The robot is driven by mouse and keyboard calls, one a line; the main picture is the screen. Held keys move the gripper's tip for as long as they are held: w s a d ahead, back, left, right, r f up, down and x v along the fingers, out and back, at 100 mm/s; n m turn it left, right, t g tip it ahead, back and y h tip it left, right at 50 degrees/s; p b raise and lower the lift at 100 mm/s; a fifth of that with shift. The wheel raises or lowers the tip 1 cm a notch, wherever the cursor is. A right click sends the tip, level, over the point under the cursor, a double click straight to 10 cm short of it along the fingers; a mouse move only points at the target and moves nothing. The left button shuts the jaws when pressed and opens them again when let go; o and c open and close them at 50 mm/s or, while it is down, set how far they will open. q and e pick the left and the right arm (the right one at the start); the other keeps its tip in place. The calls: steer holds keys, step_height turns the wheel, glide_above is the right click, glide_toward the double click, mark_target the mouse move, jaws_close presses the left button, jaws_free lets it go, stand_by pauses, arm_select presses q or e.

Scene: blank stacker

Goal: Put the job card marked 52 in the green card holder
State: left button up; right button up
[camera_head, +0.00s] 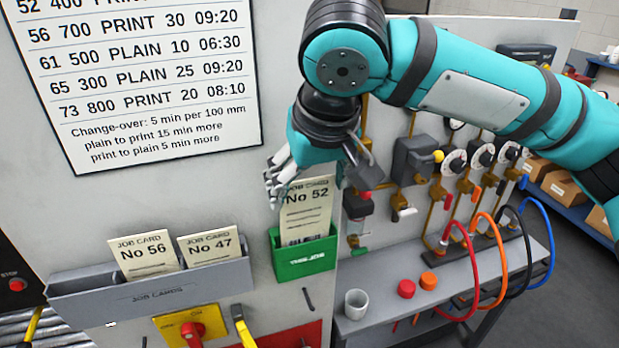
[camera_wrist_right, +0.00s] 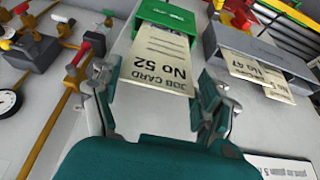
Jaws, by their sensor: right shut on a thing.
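The job card marked 52 (camera_head: 306,214) is upright with its lower end inside the green card holder (camera_head: 305,262), which is fixed to the grey panel. My right gripper (camera_head: 279,182) is at the card's top and shut on it. In the right wrist view the card (camera_wrist_right: 160,62) lies between my right gripper's fingers (camera_wrist_right: 160,100), and its far end enters the green holder (camera_wrist_right: 174,15). The card's very bottom is hidden by the holder's front. My left gripper is not in view.
A grey job card rack (camera_head: 150,297) left of the green holder holds cards 56 (camera_head: 144,254) and 47 (camera_head: 210,246). A printed schedule (camera_head: 140,75) hangs above. At right are valves, coloured hoses and a shelf with a grey cup (camera_head: 357,304) and red cap (camera_head: 406,288).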

steer(key=shift+f, duration=0.45)
steer(key=o, duration=1.1)
steer(key=shift+r, duration=0.2)
steer(key=v, duration=1.1)
steer(key=shift+s+r, duration=0.2)
steer(key=shift+r, duration=0.1)
steer(key=shift+d, duration=0.15)
